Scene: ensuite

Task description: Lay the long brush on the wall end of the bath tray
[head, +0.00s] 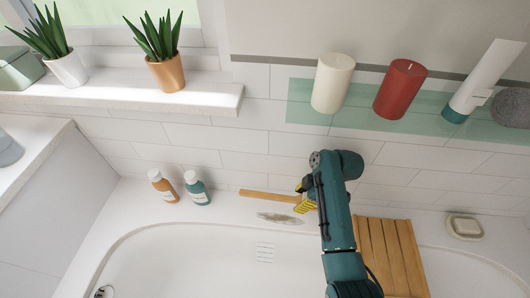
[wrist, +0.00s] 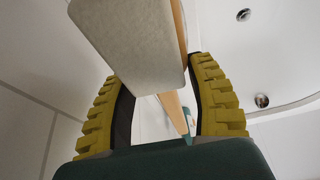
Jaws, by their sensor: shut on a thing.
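My gripper (head: 305,196), with yellow ribbed fingers, is shut on the long brush and holds it near the tiled wall at the back of the bath. The brush's wooden handle (head: 266,195) sticks out to the left in the head view. In the wrist view its pale, wood-edged head (wrist: 143,45) is close to the camera between the fingers (wrist: 165,105). The slatted wooden bath tray (head: 398,250) lies to the right of my gripper, running from the wall side toward the front. My arm hides part of its left side, and its front end is out of frame.
Orange (head: 163,186) and teal (head: 197,188) bottles stand on the bath ledge at left. A soap dish (head: 465,227) sits right of the tray. A glass shelf (head: 350,118) above carries a white candle (head: 333,83), a red candle (head: 400,88) and a tube (head: 485,80).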

